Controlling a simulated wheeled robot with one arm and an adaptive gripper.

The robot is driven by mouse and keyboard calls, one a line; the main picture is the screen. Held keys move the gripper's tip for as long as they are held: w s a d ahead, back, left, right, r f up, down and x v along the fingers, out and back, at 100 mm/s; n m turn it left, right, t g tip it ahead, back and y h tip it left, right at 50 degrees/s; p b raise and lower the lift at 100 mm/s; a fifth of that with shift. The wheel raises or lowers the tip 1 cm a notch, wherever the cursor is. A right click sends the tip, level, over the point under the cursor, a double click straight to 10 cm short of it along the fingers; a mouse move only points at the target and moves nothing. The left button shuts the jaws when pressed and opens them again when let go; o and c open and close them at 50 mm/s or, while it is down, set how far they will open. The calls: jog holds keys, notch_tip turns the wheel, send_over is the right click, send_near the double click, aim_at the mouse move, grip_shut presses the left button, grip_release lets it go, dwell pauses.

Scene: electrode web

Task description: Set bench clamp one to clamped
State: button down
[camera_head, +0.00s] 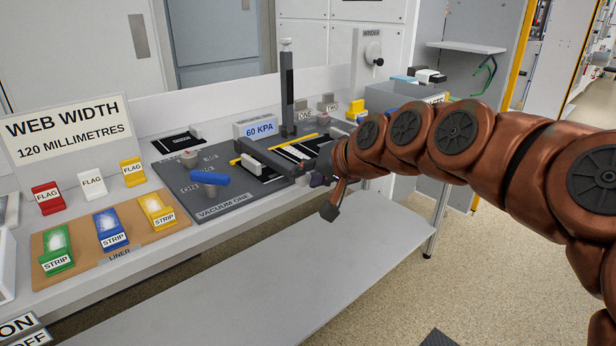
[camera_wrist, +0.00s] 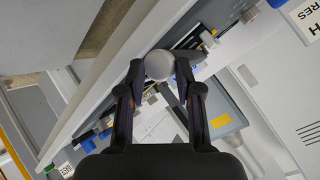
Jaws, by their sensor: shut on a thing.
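My gripper (camera_wrist: 162,88) is shut on a pale round knob (camera_wrist: 160,65) in the wrist view. In the head view my gripper (camera_head: 322,165) is at the front right of the dark bench plate (camera_head: 235,207), and it hides the knob there. A dark bar (camera_head: 268,160) lies low across the plate and runs toward my gripper. Behind it a dark post (camera_head: 288,90) with a pale top stands upright. Small grey blocks labelled ONE (camera_head: 304,113) and TWO (camera_head: 328,105) sit behind the plate. Which clamp the held knob belongs to I cannot tell.
A blue handle (camera_head: 209,178) is on the plate's left, above the VACUUM ONE label. A 60 KPA display (camera_head: 258,129) stands behind. Coloured strips lie on the brown liner (camera_head: 90,247) at left. A grey box with a winder (camera_head: 372,55) is behind.

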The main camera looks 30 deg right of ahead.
jog(key=shift+s+a+f+b, duration=0.15)
jog(key=shift+a+f, duration=0.1)
jog(key=shift+f, duration=0.35)
jog(key=shift+w+a+f+b, duration=0.1)
jog(key=shift+a+f+b, duration=0.1)
jog(key=shift+f, duration=0.4)
jog(key=c, duration=1.2)
grip_release()
jog(key=shift+d, duration=0.1)
jog(key=shift+c, duration=0.2)
jog(key=o, duration=0.3)
jog(key=shift+d, duration=0.7)
jog(key=shift+o, duration=0.9)
jog(key=shift+d, duration=0.1)
jog(key=shift+a+r, duration=0.2)
jog(key=shift+a, duration=0.25)
jog(key=shift+a, duration=0.1)
jog(key=shift+r, duration=0.1)
